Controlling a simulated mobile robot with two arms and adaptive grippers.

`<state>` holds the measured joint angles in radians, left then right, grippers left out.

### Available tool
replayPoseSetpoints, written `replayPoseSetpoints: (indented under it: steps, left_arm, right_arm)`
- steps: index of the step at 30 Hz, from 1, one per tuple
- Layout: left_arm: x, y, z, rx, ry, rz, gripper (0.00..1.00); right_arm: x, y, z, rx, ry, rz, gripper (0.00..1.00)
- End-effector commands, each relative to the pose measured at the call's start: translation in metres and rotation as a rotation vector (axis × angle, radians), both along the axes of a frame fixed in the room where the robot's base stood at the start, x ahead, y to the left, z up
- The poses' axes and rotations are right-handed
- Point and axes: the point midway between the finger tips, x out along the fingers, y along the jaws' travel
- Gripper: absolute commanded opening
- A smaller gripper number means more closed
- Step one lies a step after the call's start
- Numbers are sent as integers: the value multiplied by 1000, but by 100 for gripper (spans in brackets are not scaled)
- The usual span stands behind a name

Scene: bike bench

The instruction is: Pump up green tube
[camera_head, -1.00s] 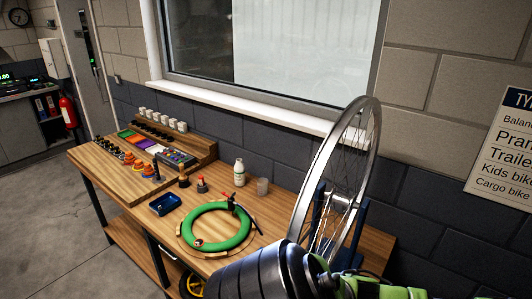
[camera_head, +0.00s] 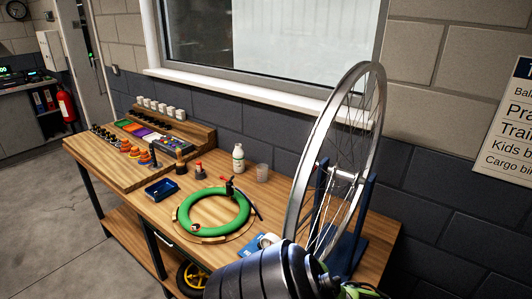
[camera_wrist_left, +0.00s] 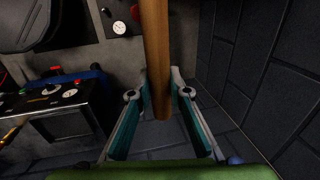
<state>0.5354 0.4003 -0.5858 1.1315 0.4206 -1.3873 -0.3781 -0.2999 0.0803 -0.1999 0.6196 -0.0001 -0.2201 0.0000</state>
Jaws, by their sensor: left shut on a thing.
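The green tube (camera_head: 183,211) lies as a ring on the wooden bench. A small black fitting (camera_head: 229,186) stands at its far right side; whether it is joined to the tube's valve is too small to tell. In the left wrist view my left gripper (camera_wrist_left: 161,90) is shut on a round wooden handle (camera_wrist_left: 156,45) between its teal-padded fingers. The rest of what the handle belongs to is not clear. A round dial (camera_wrist_left: 120,26) shows beyond it. Neither gripper's fingers show in the head view. A dark ribbed arm of mine covers its bottom edge.
A bicycle wheel (camera_head: 300,165) stands upright in a blue stand (camera_head: 365,205) at the bench's right. A white bottle (camera_head: 238,160), a cup (camera_head: 262,173) and a blue tray (camera_head: 161,189) stand around the tube. A dark wall (camera_wrist_left: 280,70) is close on the right in the left wrist view.

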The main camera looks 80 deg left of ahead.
Motion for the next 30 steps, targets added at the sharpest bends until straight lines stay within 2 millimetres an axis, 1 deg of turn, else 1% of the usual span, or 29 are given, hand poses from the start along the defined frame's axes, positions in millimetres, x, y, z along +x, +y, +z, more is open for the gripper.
replayPoseSetpoints:
  steps: [1,11,25,27,30]
  left_arm:
    - [-1,-4,-15,-6,4,-3,0]
    - [-1,-4,-68,-6,3,-3,0]
    - [-1,-5,-144,-6,3,-2,0]
    - [-1,-4,-137,-7,1,-3,0]
    - [-1,-5,-137,-7,3,-4,0]
  right_arm:
    - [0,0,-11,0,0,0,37]
    - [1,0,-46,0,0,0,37]
    - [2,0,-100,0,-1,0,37]
    - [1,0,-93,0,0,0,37]
    - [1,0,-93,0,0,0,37]
